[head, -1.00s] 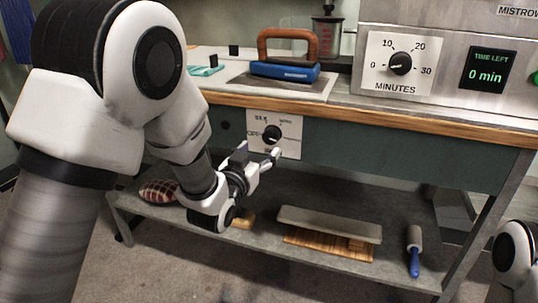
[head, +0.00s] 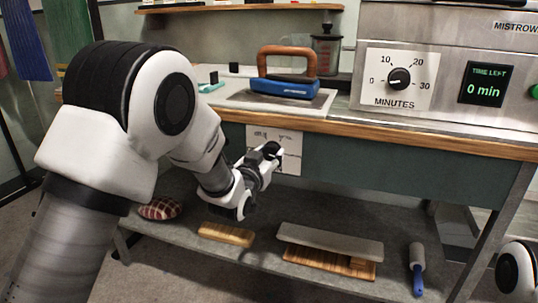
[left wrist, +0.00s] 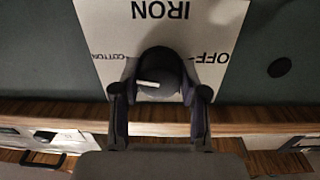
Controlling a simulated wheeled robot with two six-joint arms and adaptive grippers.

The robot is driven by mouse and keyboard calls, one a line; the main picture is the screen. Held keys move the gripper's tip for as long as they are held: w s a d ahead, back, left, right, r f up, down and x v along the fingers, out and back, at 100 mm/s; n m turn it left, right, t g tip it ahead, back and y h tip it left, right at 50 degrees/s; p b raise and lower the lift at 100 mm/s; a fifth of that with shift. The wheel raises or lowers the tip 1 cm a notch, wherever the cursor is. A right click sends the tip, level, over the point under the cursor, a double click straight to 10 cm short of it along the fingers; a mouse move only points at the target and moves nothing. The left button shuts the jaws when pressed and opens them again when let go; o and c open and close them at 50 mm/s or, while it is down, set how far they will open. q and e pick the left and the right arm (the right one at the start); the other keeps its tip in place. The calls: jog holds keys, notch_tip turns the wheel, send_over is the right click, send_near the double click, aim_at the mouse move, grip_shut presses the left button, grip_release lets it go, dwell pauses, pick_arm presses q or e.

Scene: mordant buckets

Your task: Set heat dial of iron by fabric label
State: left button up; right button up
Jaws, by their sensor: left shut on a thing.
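The iron (head: 285,84), blue with a brown handle, rests on the bench top in the head view. Its heat dial (left wrist: 158,66) is a black knob on a white plate (left wrist: 105,30) on the bench front. In the left wrist view the plate appears upside down, with IRON, OFF at right and COTTON at left. A short white mark lies across the knob; its exact setting is unclear. My left gripper (head: 268,153) is at the dial, its fingers (left wrist: 158,95) on either side and shut on it. No fabric label is readable. My right gripper is not in view.
A steel machine with a minutes dial (head: 399,79) and a "0 min" display (head: 483,85) stands at right on the bench. The lower shelf (head: 190,230) holds a checked cushion (head: 160,208), wooden blocks (head: 227,234) and a blue-handled roller (head: 417,268). Cloths (head: 70,40) hang at left.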

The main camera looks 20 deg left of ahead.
pick_arm(q)
jog(key=shift+r+m+p, duration=0.1)
jog(key=shift+m+p, duration=0.3)
jog(key=shift+p, duration=0.05)
jog(key=o, duration=1.1)
jog(key=shift+o, duration=0.2)
jog(key=s, duration=1.2)
jog(key=shift+a, duration=0.35)
